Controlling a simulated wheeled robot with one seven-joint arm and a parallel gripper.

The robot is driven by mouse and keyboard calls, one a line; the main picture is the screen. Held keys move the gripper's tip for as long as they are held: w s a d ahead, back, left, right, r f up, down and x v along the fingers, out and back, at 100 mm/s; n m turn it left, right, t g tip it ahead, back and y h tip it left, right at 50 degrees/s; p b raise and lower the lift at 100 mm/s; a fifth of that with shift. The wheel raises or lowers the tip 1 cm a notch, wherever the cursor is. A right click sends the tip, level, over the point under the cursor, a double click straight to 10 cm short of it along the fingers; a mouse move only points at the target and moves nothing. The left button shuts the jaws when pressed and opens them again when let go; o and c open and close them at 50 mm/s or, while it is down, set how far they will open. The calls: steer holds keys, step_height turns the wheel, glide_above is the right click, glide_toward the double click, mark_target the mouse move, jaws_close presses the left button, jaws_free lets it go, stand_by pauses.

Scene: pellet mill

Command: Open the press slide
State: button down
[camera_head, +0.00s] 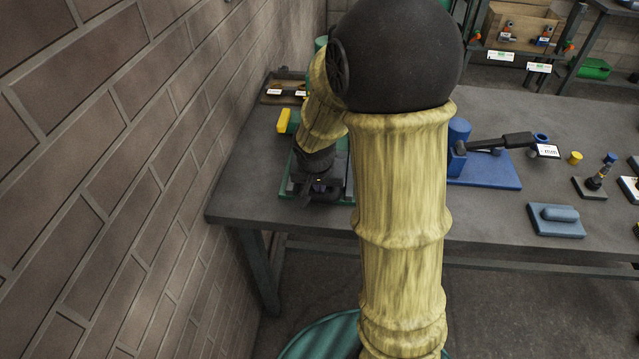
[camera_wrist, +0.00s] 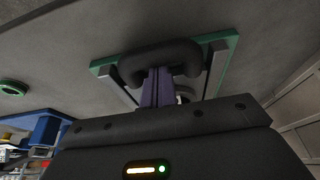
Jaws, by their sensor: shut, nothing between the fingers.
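The press slide stands at the left end of the table, on a green base (camera_wrist: 104,70) with two grey rails (camera_wrist: 217,68). A thick dark curved handle (camera_wrist: 160,54) spans its front in the wrist view. My gripper (camera_wrist: 157,74) is shut and empty; its narrow purple-grey fingers overlap the handle's middle in that view. I cannot tell whether they touch it. In the head view my gripper (camera_head: 319,187) is low over the press's green base (camera_head: 287,190). My yellow arm hides much of the press there, and the slide's position is unclear.
A brick wall (camera_head: 110,150) runs close along the left. A yellow block (camera_head: 283,120) and a wooden tray (camera_head: 284,88) lie behind the press. A blue lever device (camera_head: 487,170) and a blue-grey block (camera_head: 556,220) stand to the right. The table front (camera_head: 490,235) is clear.

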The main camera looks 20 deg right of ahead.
steer(key=shift+r, duration=0.1)
steer(key=shift+a+r+p, duration=0.1)
steer(key=shift+r+p, duration=0.35)
steer(key=shift+r, duration=0.1)
steer(key=p+v, duration=0.5)
steer(key=v, duration=0.3)
steer(key=shift+s+r, duration=0.3)
steer(key=shift+s+a, duration=0.1)
steer(key=s+a+r+n+g+y+p, duration=0.1)
steer(key=s+a+r+n+p, duration=0.1)
steer(key=s, duration=0.8)
steer(key=a+n+p, duration=0.1)
steer(key=n+p, duration=0.1)
steer(key=n, duration=0.1)
steer(key=shift+r+n+y, duration=0.3)
steer(key=shift+r+y, duration=0.05)
steer(key=shift+y, duration=0.05)
steer(key=shift+w+d, duration=0.1)
